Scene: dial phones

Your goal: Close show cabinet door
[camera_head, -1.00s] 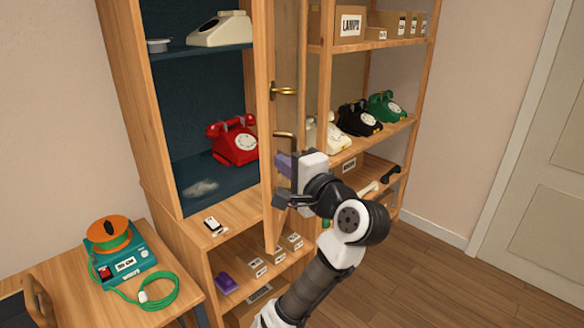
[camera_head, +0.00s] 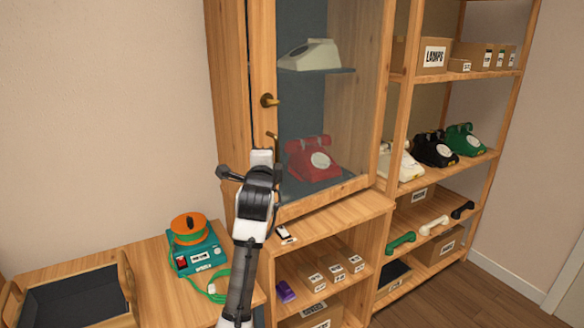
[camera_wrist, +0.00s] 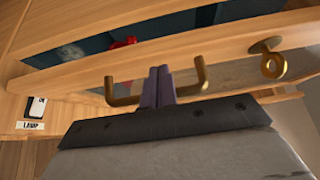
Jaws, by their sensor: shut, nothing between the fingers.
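The show cabinet door (camera_head: 263,70) is a wooden frame with a glass pane. It stands slightly ajar, with a dark gap along its left edge. In the wrist view the dark interior shows past the door frame (camera_wrist: 200,43). My gripper (camera_head: 262,157) is at the handle. In the wrist view its purple fingers (camera_wrist: 158,88) are shut and empty, in front of the handle's middle, which they hide. I cannot tell whether they touch it.
A red phone (camera_head: 314,158) and a cream phone (camera_head: 310,54) stand behind the glass. A small white-labelled item (camera_head: 285,234) lies on the ledge below the door. A desk (camera_head: 150,265) is at left, an open shelf (camera_head: 400,100) at right.

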